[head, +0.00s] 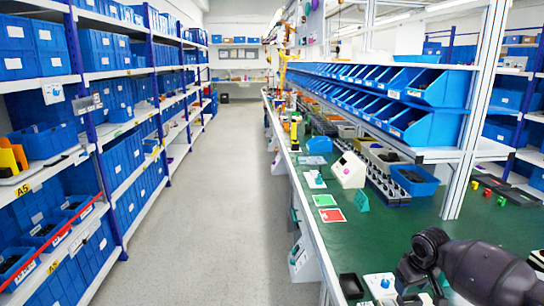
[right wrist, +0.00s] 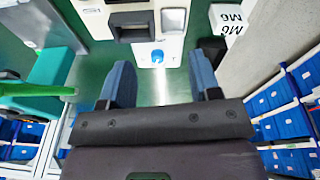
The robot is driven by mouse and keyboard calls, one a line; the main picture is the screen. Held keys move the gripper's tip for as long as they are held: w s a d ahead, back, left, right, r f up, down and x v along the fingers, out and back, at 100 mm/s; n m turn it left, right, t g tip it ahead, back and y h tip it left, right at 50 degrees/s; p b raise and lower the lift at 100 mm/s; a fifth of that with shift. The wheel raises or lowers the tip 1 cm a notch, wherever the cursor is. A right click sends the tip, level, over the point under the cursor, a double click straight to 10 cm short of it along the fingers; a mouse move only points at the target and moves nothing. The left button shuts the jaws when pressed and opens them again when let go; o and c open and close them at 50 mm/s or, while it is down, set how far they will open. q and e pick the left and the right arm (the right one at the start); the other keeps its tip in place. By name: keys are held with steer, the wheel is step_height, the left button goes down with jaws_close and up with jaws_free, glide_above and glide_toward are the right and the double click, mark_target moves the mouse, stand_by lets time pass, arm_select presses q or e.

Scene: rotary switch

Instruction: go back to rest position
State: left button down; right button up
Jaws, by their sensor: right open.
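A white switch box with a blue rotary knob (head: 383,284) stands on the green workbench (head: 440,225) at the bottom of the head view. In the right wrist view the blue knob (right wrist: 157,56) sits on its white plate, ahead of my fingertips. My right gripper (right wrist: 161,82) is open and empty, with its two blue-grey fingers apart and a visible gap to the knob. In the head view my right arm comes in from the lower right, with its dark wrist close beside the switch box. My left gripper is in neither view.
A dark small bin (head: 351,286) stands left of the switch box. Blue bins (head: 425,125) line the rack above the bench. A red card (head: 332,215) lies farther back. Shelves (head: 110,130) line the left side; the grey aisle floor (head: 225,200) is clear.

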steer(key=w+a+r+n+t+y, duration=0.1)
steer(key=w+a+r+n+t, duration=0.3)
steer(key=a, duration=0.4)
steer(key=s+a+f+t+y, duration=0.1)
steer(key=s+a+t+y, duration=0.2)
steer(key=s+a+t, duration=0.4)
steer(key=s+d+f+m+h, duration=0.1)
steer(key=s+f, duration=0.3)
steer(key=s, duration=0.5)
steer(key=s+d+f+m+g+h, duration=0.1)
steer(key=s+f, duration=0.4)
steer(key=s, duration=0.5)
steer(key=s+d+f+m+h, duration=0.2)
steer(key=s+f, duration=0.3)
steer(key=s, duration=0.4)
steer(key=shift+s+d+f+m, duration=0.15)
steer(key=shift+s+d+m, duration=0.1)
steer(key=shift+d+m, duration=0.4)
steer(key=shift+a, duration=0.15)
